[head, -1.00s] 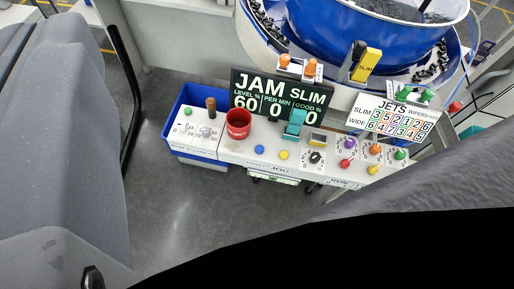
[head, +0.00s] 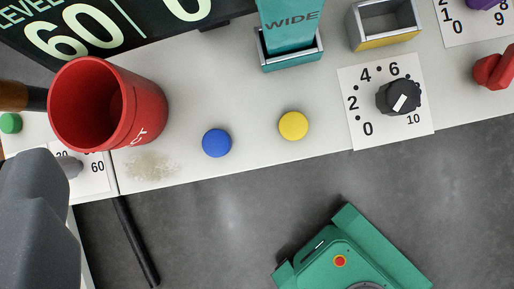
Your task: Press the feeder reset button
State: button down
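A round blue button (head: 217,143) and a round yellow button (head: 293,126) sit near the front edge of the white control panel (head: 240,90). No label for either shows from here, so I cannot tell which is the feeder reset. A grey part of mine (head: 40,215), apparently my gripper, fills the lower left, left of the blue button and apart from it. Its fingertips are not clear, so its opening cannot be told.
A red cup (head: 105,105) stands left of the blue button. A teal WIDE block (head: 290,25) in a holder, an empty holder (head: 385,25) and a black dial (head: 400,97) are behind and right. A green device (head: 350,250) with a small red button is below the panel's front edge.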

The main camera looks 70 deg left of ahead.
aim_at(225, 154)
jog(key=shift+m, duration=0.4)
jog(key=f, duration=0.1)
jog(key=d+f, duration=0.1)
jog(key=f, duration=0.1)
jog(key=shift+s+d+f, duration=0.2)
jog(key=shift+d+f, duration=0.1)
jog(key=shift+d, duration=0.1)
jog(key=shift+f, duration=0.1)
notch_tip(225, 154, down, 8)
jog(key=b, duration=0.6)
jog(key=shift+f, duration=0.3)
jog(key=shift+f, duration=0.1)
dwell(1.1)
jog(key=shift+s+f+b, duration=0.1)
jog(key=shift+f+b, duration=0.15)
jog(key=shift+b, duration=0.1)
